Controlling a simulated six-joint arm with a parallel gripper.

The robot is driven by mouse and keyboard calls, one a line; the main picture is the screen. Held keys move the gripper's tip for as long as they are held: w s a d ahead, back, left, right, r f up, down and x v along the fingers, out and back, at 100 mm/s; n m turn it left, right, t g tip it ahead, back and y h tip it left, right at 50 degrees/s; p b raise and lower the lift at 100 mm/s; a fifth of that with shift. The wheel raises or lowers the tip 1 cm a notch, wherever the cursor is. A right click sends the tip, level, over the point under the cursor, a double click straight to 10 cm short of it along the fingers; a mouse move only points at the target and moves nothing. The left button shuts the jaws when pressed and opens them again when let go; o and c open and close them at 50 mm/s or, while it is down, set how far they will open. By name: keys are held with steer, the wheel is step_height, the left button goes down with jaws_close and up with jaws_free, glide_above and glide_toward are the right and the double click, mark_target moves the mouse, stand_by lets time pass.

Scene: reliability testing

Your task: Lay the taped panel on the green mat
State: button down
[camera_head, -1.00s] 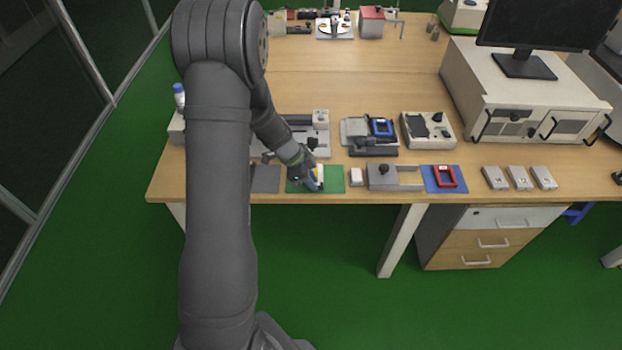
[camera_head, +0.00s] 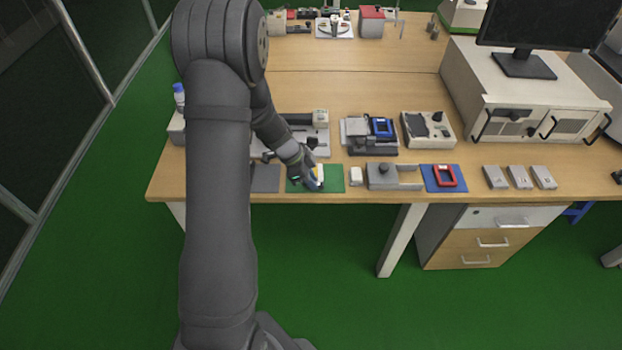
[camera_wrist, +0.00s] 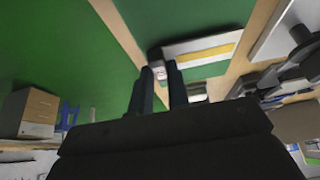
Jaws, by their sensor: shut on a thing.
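The taped panel is a pale piece with a yellow strip; it shows in the wrist view (camera_wrist: 205,48) and small in the head view (camera_head: 320,172). My gripper (camera_head: 314,183) is shut on one end of it. In the wrist view, the fingertips of my gripper (camera_wrist: 160,66) are at a grey part at the panel's end. The green mat (camera_head: 334,180) lies under the panel near the table's front edge; it also shows in the wrist view (camera_wrist: 180,17). I cannot tell whether the panel touches the mat. My gripper hides part of the panel in the head view.
A grey mat (camera_head: 265,179) lies left of the green mat. A small white block (camera_head: 355,175) and a grey fixture with a black knob (camera_head: 390,177) stand to its right. A blue mat (camera_head: 431,178) bears a red frame (camera_head: 445,175). Devices stand behind.

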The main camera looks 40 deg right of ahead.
steer(key=shift+f, duration=0.2)
stand_by(0.3)
steer(key=c, duration=1.3)
jaws_free()
steer(key=shift+r, duration=3)
steer(key=shift+f, duration=3)
